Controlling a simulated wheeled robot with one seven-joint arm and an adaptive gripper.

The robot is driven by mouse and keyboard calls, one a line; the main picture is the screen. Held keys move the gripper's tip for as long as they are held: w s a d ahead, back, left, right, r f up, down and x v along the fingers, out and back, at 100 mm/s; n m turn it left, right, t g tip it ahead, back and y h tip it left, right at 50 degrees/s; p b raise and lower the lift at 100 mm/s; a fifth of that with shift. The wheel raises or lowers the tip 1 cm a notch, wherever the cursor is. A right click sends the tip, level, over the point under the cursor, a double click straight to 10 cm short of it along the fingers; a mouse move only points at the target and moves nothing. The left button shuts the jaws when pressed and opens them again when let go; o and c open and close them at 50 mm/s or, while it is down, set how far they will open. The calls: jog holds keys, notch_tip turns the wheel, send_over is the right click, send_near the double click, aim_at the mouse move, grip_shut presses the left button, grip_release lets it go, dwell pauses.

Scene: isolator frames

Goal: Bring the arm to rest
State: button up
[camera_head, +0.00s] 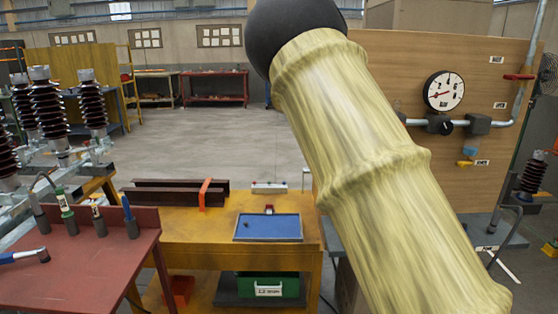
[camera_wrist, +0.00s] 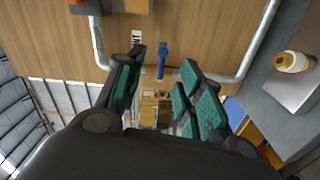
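My arm, in a pale yellow sleeve (camera_head: 350,140), rises across the right half of the head view, with a black joint at the top. My gripper lies outside the head view. In the wrist view my gripper (camera_wrist: 164,60) is open, its two teal-padded fingers apart with nothing held between them. Beyond the fingers are a wooden panel (camera_wrist: 210,35), a grey pipe and a blue handle (camera_wrist: 162,52). The handle appears between the fingertips; I cannot tell its distance from them.
A wooden panel with a gauge (camera_head: 444,91) and pipes stands right. The yellow bench holds a blue tray (camera_head: 268,227). A red table (camera_head: 80,270) with several tools is at left, insulators (camera_head: 48,112) behind it.

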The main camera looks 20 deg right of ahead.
jog(key=s+a+f+m+g+y, duration=0.1)
jog(key=s+a+f+m+g, duration=0.2)
jog(key=f, duration=0.9)
jog(key=s+a+f+m+g, duration=0.15)
jog(key=s+a+f, duration=0.3)
jog(key=f, duration=0.65)
jog(key=s+a+f+m+g+y, duration=0.1)
jog(key=s+a+f+m+g, duration=0.2)
jog(key=f, duration=0.9)
jog(key=s+a+f+m+g+y, duration=0.1)
jog(key=s+a+f+g, duration=0.2)
jog(key=s+a+f, duration=0.3)
jog(key=s+a+f+m+g+y, duration=0.1)
jog(key=s+a+f, duration=0.5)
jog(key=s, duration=0.7)
jog(key=s+a+f+m+g+y, duration=0.1)
jog(key=s+a+f+m+g, duration=0.2)
jog(key=s, duration=0.7)
jog(key=a+f+g, duration=0.2)
jog(key=a+f, duration=0.1)
jog(key=shift+g+y, duration=0.3)
jog(key=shift+g, duration=0.05)
